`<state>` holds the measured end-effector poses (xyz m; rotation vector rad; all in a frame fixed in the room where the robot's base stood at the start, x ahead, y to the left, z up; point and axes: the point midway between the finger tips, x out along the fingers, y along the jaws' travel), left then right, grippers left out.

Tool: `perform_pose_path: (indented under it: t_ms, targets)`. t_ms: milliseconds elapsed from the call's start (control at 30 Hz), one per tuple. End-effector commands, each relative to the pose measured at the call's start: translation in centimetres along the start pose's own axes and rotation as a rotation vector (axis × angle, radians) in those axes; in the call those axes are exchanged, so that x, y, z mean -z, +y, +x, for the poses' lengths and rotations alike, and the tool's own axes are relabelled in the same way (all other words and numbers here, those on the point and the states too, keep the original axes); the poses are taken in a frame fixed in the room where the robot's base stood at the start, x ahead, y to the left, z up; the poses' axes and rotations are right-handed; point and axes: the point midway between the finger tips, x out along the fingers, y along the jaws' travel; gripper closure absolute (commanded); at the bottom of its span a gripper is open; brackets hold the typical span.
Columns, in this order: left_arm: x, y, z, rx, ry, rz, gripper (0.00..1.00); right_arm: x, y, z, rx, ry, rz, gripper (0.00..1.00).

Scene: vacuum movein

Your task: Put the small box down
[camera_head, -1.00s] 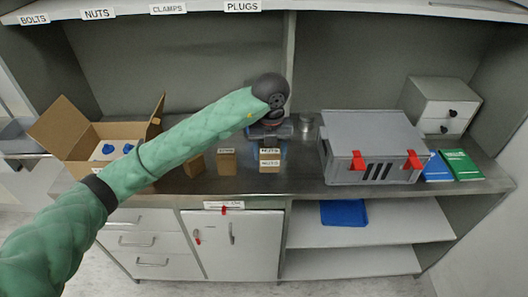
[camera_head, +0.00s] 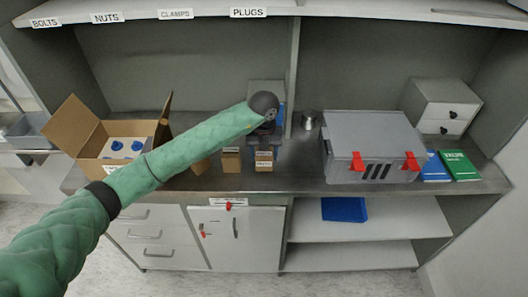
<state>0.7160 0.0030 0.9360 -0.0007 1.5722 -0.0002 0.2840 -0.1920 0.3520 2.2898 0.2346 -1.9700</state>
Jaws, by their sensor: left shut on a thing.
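My left gripper (camera_head: 267,138) hangs down behind the dark wrist of my green arm, over the middle of the metal worktop. It is shut on a small brown box (camera_head: 264,161) with white labels on its front. The fingers are mostly hidden by the wrist. The box is at or just above the worktop; I cannot tell if it touches. It is just right of another small brown box (camera_head: 231,161), with a narrow gap. A third small box (camera_head: 202,166) is partly hidden by my arm. My right gripper is not in view.
An open cardboard box (camera_head: 90,140) with blue-topped items stands at the left. A grey case (camera_head: 372,140) with red latches stands right of a metal cup (camera_head: 309,120). Blue and green books (camera_head: 459,166) lie farther right. A divider rises behind the gripper. The worktop's front strip is clear.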

Motion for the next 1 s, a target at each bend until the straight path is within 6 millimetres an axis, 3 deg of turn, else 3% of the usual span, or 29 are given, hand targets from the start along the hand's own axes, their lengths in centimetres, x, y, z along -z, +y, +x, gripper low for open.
perform_pose_path:
  t_ms: [533,567,667,1000]
  targets:
    - [-0.03,-0.01,0.78,0.000,-0.002,0.000,0.73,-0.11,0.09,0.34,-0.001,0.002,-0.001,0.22]
    - [-0.02,0.00,0.77,0.000,-0.001,0.000,0.40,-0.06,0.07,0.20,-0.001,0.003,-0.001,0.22]
    - [-0.02,-0.01,0.74,0.000,-0.001,0.000,0.22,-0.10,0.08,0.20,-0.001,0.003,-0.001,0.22]
    - [-0.02,0.00,0.59,0.000,-0.001,0.000,0.22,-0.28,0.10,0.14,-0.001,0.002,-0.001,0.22]
